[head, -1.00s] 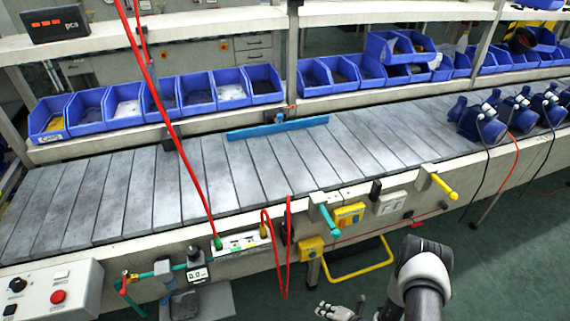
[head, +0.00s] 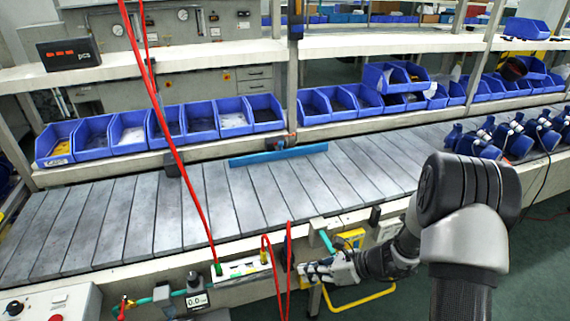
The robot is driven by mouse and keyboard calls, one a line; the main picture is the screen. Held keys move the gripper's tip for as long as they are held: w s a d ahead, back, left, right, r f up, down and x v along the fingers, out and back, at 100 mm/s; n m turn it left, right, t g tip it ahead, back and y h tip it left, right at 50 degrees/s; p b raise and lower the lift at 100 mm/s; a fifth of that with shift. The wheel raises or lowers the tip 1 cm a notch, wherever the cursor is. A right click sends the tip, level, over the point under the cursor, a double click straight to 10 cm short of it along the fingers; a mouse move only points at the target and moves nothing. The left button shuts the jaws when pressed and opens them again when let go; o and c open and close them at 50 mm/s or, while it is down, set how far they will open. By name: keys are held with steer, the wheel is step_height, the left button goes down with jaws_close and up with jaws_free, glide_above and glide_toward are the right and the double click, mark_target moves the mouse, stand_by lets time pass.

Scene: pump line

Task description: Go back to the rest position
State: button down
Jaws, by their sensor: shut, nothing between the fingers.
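My gripper (head: 308,271) shows in the head view at the front edge of the conveyor line. It points left, close to the hanging red hoses, and is shut and empty. I cannot tell whether it touches the hose beside it. My arm reaches in from the lower right and covers part of the front rail and its fittings.
The slatted conveyor (head: 150,205) runs across the view, with a blue bar (head: 278,154) on it. Several blue pumps (head: 480,142) stand at the right. Blue bins (head: 198,120) line the back. A red hose (head: 178,150) hangs at the left. A yellow frame (head: 360,300) juts out below.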

steer(key=s+a+r+n+g+h, duration=0.1)
steer(key=s+r+n+h, duration=0.1)
steer(key=s+r+n, duration=0.6)
steer(key=s+r+n+g+h, duration=0.15)
steer(key=s+r+n, duration=0.4)
steer(key=r, duration=0.55)
steer(key=s+d+r+n+t+h, duration=0.2)
steer(key=s+d+r+n+h, duration=0.1)
steer(key=s+n, duration=0.3)
steer(key=s+d+r+n+t+h, duration=0.1)
steer(key=s+d+r+n+h, duration=0.3)
steer(key=s+d+n, duration=0.1)
steer(key=shift+s+d+n+t, duration=0.2)
steer(key=shift+s+n+t, duration=0.15)
steer(key=shift+s, duration=0.4)
steer(key=shift+a, duration=0.15)
